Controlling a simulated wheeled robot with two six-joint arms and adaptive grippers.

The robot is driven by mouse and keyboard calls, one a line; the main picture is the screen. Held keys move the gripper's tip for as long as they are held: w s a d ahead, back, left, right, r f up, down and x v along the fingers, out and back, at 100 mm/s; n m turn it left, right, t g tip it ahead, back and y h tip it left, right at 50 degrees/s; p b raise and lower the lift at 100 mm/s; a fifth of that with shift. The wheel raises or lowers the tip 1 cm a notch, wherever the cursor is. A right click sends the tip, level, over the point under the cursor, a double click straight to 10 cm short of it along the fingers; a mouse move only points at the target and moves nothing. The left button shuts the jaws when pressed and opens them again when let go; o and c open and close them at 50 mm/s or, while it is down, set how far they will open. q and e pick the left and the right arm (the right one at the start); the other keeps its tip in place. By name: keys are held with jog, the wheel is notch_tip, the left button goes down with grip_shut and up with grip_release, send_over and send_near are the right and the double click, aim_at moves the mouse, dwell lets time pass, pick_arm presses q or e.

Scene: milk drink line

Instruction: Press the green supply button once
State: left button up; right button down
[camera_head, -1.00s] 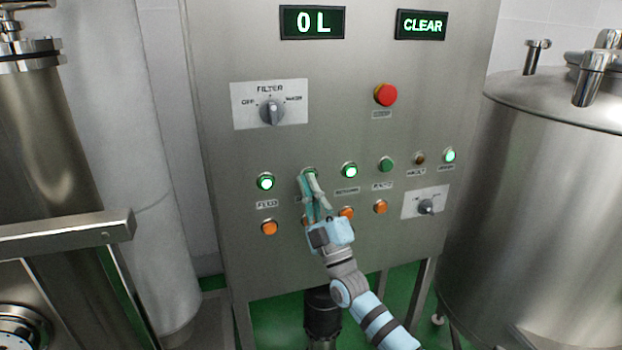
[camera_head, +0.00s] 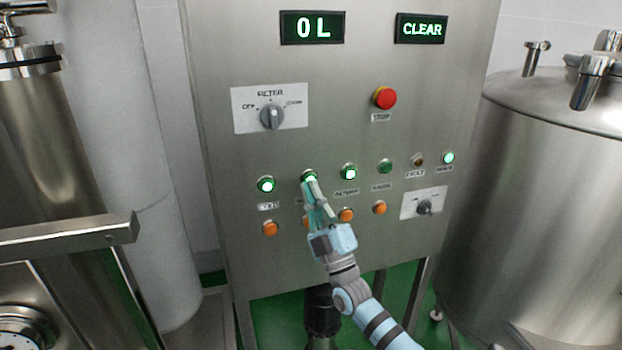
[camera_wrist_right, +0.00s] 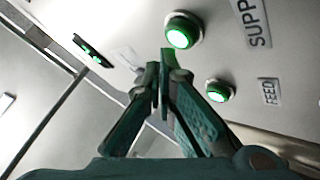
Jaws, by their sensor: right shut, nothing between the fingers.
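The green supply button (camera_head: 309,175) is lit on the steel control panel, second from the left in its row. It also shows lit in the right wrist view (camera_wrist_right: 183,30), beside a label partly reading "SUPP". My right gripper (camera_head: 312,187) is shut and empty, its fingertips just below the button in the head view. In the right wrist view the closed fingertips (camera_wrist_right: 162,60) lie just below and left of the button, and a small gap shows between them. My left gripper is not in view.
Lit green buttons flank it: feed (camera_head: 265,184) and another (camera_head: 349,171). Orange buttons (camera_head: 270,229) sit below. A red stop button (camera_head: 385,97) and filter knob (camera_head: 272,116) are higher. Steel tanks stand left (camera_head: 60,190) and right (camera_head: 550,180).

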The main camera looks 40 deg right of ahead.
jog(key=s+p, duration=0.1)
jog(key=s+a+p, duration=0.1)
jog(key=s, duration=0.1)
jog(key=s+p, duration=0.1)
jog(key=shift+s+a+p, duration=0.3)
jog(key=shift+s+p, duration=0.05)
jog(key=shift+s, duration=0.05)
jog(key=shift+y, duration=0.3)
dwell(0.3)
